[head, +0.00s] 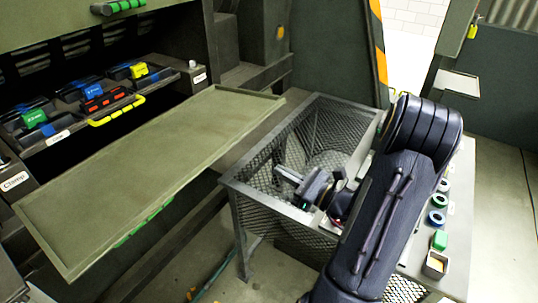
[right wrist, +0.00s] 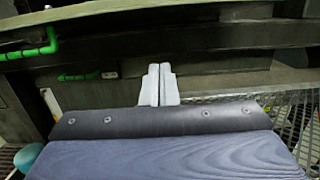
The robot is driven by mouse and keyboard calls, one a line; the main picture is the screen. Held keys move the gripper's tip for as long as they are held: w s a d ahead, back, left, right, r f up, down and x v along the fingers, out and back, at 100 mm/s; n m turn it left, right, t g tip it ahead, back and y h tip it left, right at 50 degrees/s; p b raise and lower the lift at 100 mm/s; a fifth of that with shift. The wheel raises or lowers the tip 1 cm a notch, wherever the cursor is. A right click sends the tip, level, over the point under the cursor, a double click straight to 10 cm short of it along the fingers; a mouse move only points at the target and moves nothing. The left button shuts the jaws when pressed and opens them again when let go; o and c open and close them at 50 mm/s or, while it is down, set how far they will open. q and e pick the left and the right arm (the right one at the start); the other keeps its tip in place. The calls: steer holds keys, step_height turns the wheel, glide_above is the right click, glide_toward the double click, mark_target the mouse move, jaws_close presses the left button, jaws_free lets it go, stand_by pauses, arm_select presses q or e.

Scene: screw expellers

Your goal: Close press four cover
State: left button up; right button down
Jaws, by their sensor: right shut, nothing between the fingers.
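A flat olive-green cover panel (head: 150,175) stands open, extending out from the machine at the left of the head view. Green handle parts (head: 145,222) show under its front edge. I cannot tell whether this is the press four cover. My right gripper (head: 290,180) is shut and empty, over the wire-mesh basket to the right of the panel and apart from it. In the right wrist view the two pale fingers (right wrist: 158,85) are together, and a green handle (right wrist: 30,45) shows at the upper left. My left gripper is not in view.
The open machine bay holds a rack of black modules with blue, red, green and yellow tags, and a yellow handle (head: 117,111). The mesh basket (head: 240,192) stands beside the panel. A side table (head: 455,220) carries round and green parts. Another cover with a green handle (head: 120,6) is above.

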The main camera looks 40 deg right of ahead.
steer(key=w+a+r+p, duration=0.2)
steer(key=w+r, duration=0.3)
steer(key=w, duration=0.4)
steer(key=shift+a+r, duration=0.15)
steer(key=shift+a, duration=0.15)
